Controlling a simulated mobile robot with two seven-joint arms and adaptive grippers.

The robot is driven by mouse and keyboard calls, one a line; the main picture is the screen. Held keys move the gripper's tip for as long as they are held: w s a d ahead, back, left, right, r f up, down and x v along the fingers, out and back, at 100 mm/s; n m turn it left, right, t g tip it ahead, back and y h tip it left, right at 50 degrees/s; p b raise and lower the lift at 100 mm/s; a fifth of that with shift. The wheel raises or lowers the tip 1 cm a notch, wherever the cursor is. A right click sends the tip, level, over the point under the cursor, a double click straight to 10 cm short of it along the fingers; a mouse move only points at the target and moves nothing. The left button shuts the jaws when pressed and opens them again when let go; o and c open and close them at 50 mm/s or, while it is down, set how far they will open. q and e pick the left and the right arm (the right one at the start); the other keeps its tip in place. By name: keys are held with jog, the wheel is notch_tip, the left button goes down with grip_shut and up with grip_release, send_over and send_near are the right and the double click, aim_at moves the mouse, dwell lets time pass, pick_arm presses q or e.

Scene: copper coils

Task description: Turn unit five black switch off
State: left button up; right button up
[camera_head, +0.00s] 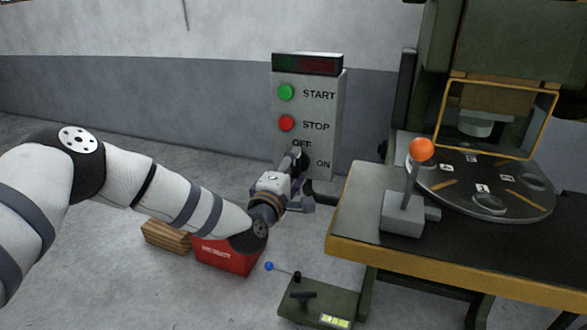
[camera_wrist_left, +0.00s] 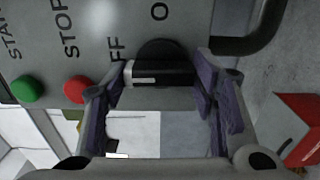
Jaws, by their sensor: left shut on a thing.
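The grey control panel (camera_head: 335,130) has a red-lit display on top, a green START button (camera_head: 286,92), a red STOP button (camera_head: 286,123), and a black rotary switch below. OFF is printed above the switch and ON to its right. My left gripper (camera_head: 300,172) is at the switch and partly covers it in the head view. In the left wrist view the black switch (camera_wrist_left: 162,72) lies between the two fingers, which are shut on its knob. Its white mark runs toward the STOP and OFF side of the panel. My right gripper is in no view.
A red box (camera_head: 228,256) and a wooden block (camera_head: 166,236) are on the floor below my left arm. A press table (camera_head: 345,245) with an orange-knobbed lever (camera_head: 421,149) stands right of the panel. A green pedal unit (camera_head: 320,302) is in front.

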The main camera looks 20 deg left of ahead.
pick_arm(q)
jog(key=o, duration=1.1)
jog(key=shift+o, duration=0.2)
jog(key=s, duration=1.2)
jog(key=shift+a, duration=0.15)
jog(key=shift+s, duration=0.1)
jog(key=s+d+f+m+g+h+p, duration=0.1)
jog(key=s+d+f+m+g, duration=0.2)
jog(key=s+f, duration=0.4)
jog(key=s+d+f+m+g+h+p, duration=0.1)
jog(key=s+d+f+m+g, duration=0.1)
jog(key=s+f+m+g, duration=0.45)
jog(key=s+d+f+m+g+h+p, duration=0.1)
jog(key=s+d+f+g+p, duration=0.1)
jog(key=s+f, duration=0.5)
jog(key=s+a+m+g+y+p, duration=0.1)
jog(key=s+a+m+g, duration=0.2)
jog(key=s, duration=1.1)
jog(key=s+a+m+g+y, duration=0.2)
jog(key=s+a+m+g, duration=0.2)
jog(key=s, duration=1)
jog(key=shift+a+r+g+y+p, duration=0.3)
jog(key=shift+a+g+p, duration=0.1)
jog(key=shift+a+g, duration=0.75)
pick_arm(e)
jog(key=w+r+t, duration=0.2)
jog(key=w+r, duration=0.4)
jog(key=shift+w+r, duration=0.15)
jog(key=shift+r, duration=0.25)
